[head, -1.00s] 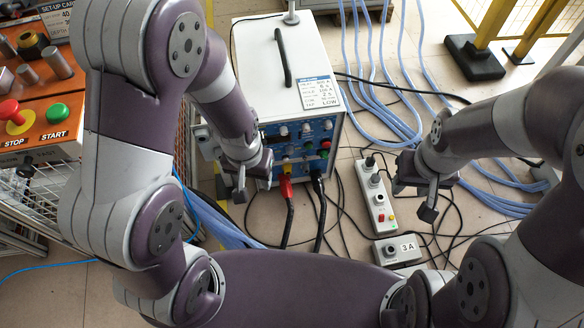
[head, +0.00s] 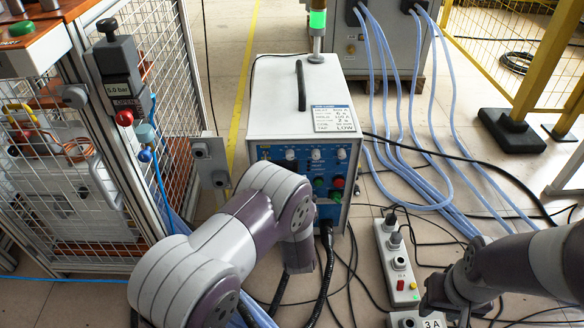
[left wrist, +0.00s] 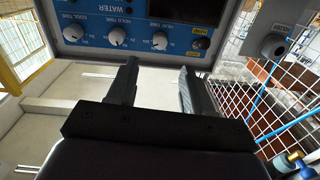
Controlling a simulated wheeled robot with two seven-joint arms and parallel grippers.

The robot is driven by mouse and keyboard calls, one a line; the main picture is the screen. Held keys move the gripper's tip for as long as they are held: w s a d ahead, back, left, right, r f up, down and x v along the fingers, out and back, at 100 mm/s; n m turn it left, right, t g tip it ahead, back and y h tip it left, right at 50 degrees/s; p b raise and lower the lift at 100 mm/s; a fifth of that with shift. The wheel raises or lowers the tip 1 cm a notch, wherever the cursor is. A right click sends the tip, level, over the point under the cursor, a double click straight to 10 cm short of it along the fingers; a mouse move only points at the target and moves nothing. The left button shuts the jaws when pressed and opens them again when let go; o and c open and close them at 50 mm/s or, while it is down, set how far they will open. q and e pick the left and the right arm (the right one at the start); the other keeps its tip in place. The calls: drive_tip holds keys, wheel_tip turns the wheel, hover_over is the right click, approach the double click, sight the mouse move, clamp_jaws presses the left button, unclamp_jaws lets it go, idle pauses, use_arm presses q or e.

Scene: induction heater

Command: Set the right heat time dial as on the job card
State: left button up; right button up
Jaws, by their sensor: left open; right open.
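The white heater (head: 285,95) has a blue front panel (head: 267,153) with a row of white dials. The left wrist view shows the panel upside down, with the heat time dial (left wrist: 160,40) beside the hold time dial (left wrist: 117,36) and cool time dial (left wrist: 73,32). My left gripper (left wrist: 158,66) is open and empty, its fingertips short of the panel, with the heat time dial beyond the gap. My left forearm hides it in the head view. The job card (head: 333,118) lies on the heater top; LOW is legible, other lines are small.
A power strip (head: 396,262) and a 3A box (head: 415,319) lie on the floor near my right gripper. A wire cage (head: 180,75) stands left of the heater. Blue hoses (head: 381,70) and black cables run around it.

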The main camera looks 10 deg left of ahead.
sight(290, 158)
use_arm(q)
drive_tip(key=b+x, duration=0.1)
drive_tip(key=x, duration=0.2)
drive_tip(key=b+x, duration=0.1)
drive_tip(key=x, duration=0.1)
drive_tip(key=b+x, duration=0.2)
drive_tip(key=x, duration=0.1)
drive_tip(key=shift+w+a+f, duration=0.1)
drive_tip(key=shift+w+f, duration=0.2)
drive_tip(key=shift+w, duration=0.05)
drive_tip(key=shift+w+r, duration=0.2)
drive_tip(key=shift+w, duration=0.1)
clamp_jaws()
